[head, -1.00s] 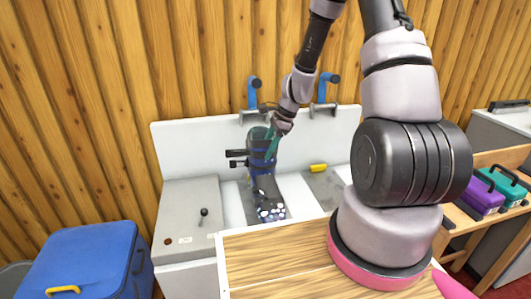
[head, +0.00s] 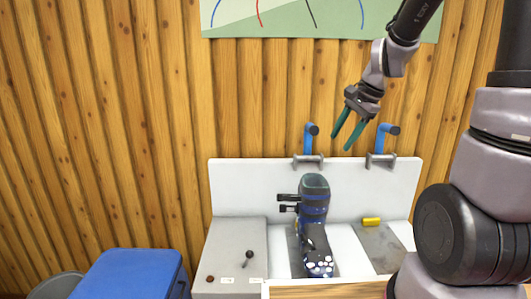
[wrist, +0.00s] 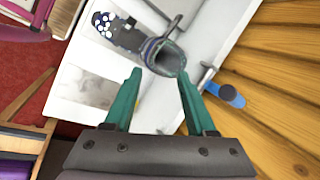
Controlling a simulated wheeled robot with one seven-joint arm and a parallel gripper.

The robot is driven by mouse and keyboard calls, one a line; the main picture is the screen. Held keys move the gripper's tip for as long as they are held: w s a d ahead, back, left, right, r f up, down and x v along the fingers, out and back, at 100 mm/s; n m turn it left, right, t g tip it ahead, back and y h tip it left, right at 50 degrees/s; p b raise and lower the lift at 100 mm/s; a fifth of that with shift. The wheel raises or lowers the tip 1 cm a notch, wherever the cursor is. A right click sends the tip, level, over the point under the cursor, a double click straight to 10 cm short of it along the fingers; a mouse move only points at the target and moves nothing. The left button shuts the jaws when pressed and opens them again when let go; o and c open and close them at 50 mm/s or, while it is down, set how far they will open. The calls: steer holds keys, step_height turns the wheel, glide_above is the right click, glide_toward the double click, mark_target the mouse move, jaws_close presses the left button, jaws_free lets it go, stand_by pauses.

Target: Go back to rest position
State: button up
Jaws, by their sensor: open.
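My gripper (head: 348,134) is raised in front of the wooden wall, above the white bench. Its two green fingers are apart with nothing between them. In the wrist view my gripper (wrist: 155,88) points down over the bench. A blue and black boot (head: 314,205) stands upright on the bench, below and left of the gripper and apart from it. The boot also shows in the wrist view (wrist: 125,38), its open top close to the line between the fingertips.
Two blue clamps (head: 309,140) (head: 384,138) stand on the white back panel. A yellow piece (head: 371,222) lies on a grey plate at right. A blue lidded box (head: 130,275) is at lower left. A lever (head: 249,258) rises from the bench's left part. Space around the gripper is clear.

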steer(key=s+d+r+n+t+h, duration=0.1)
steer(key=s+r+n+t, duration=0.3)
steer(key=s+r+n, duration=0.4)
steer(key=s+r, duration=0.5)
steer(key=s, duration=0.2)
steer(key=shift+s+d+h, duration=0.3)
steer(key=shift+s+d, duration=0.05)
steer(key=shift+d, duration=0.05)
steer(key=shift+r, duration=0.1)
